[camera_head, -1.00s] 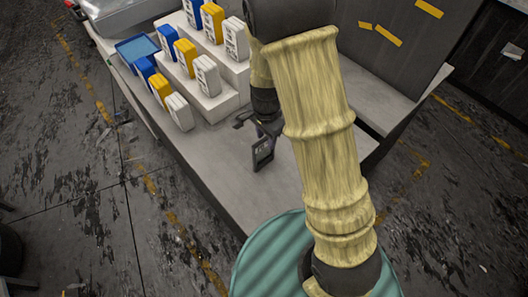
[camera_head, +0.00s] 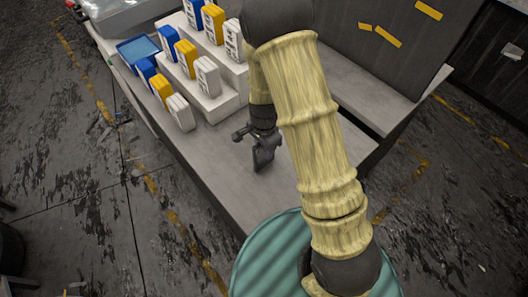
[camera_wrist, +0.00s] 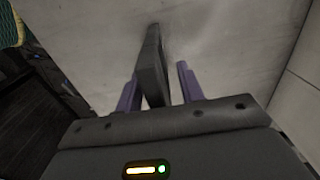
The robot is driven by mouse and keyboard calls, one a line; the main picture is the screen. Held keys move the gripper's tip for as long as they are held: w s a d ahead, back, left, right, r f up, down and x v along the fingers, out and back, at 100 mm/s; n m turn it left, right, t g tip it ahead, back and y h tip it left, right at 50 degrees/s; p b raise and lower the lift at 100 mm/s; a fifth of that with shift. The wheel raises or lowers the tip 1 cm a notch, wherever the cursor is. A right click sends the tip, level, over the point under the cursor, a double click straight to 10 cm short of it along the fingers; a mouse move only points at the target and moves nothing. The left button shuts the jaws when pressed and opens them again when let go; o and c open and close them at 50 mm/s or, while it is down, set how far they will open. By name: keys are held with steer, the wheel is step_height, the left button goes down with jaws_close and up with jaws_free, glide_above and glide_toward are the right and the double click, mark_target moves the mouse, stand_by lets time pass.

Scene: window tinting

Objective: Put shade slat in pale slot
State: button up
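A dark grey upright slab, which looks like the shade slat (camera_wrist: 153,62), stands between my gripper's two purple fingers in the wrist view. My gripper (camera_wrist: 160,90) is open around it: a gap shows between the slab and the right finger, while the left finger is close beside it. Whether the left finger touches cannot be told. In the head view my gripper (camera_head: 264,148) is low over the grey table, and the slab cannot be told apart from the dark gripper there. I cannot make out a pale slot in either view.
A pale stepped stand (camera_head: 216,100) with blue, yellow and white packs is at the back left of the table (camera_head: 215,150). A blue tray (camera_head: 138,49) lies beyond. A dark panel (camera_head: 385,45) stands at the right. The table's front left is clear.

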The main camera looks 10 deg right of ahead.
stand_by(0.5)
jaws_close()
steer(key=shift+r, duration=0.1)
step_height(320, 180, up, 10)
steer(key=shift+f+b, duration=0.1)
steer(key=shift+b, duration=0.25)
stand_by(0.6)
